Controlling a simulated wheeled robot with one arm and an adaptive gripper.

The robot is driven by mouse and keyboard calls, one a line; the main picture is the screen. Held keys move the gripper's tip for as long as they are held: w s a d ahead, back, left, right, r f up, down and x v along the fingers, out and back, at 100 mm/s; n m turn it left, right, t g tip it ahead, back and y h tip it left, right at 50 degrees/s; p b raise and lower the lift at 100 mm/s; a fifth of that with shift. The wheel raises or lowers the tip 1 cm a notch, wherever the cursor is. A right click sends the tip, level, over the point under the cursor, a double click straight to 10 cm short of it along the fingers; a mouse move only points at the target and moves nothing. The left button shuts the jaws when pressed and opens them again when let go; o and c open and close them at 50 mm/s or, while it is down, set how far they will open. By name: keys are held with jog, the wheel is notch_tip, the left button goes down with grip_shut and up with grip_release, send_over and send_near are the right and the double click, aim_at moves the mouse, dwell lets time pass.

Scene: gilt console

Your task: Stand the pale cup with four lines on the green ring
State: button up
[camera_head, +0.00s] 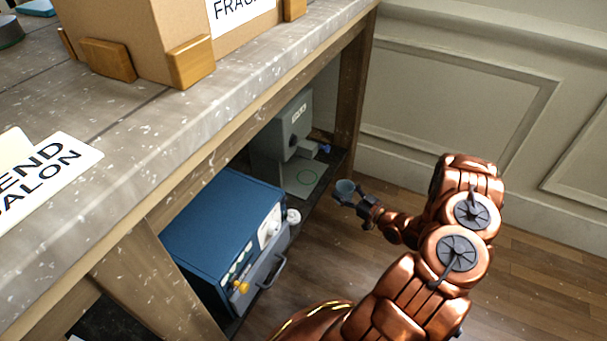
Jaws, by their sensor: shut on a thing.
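My gripper is in front of the shelf, over the floor, to the right of the green ring. The ring appears empty.
A blue appliance (222,230) with a handle stands on the lower shelf left of the ring. The wooden leg (352,90) and countertop (250,75) frame the shelf. Floor (400,250) is clear around my arm.

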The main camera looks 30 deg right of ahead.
jog(key=shift+d+f, duration=0.1)
jog(key=shift+f, duration=0.15)
jog(key=shift+w+f, duration=0.1)
jog(key=shift+w, duration=0.15)
jog(key=b+x, duration=0.2)
jog(key=x, duration=1.2)
jog(key=shift+d+b, duration=0.15)
jog(key=shift+b, duration=0.25)
jog(key=b+x, duration=0.1)
jog(key=x, duration=0.2)
jog(key=shift+w, duration=0.3)
jog(key=shift+s+f+b, duration=0.1)
jog(key=shift+f+b, duration=0.25)
jog(key=shift+f, duration=0.3)
jog(key=shift+f, duration=0.15)
jog(key=o, duration=1.2)
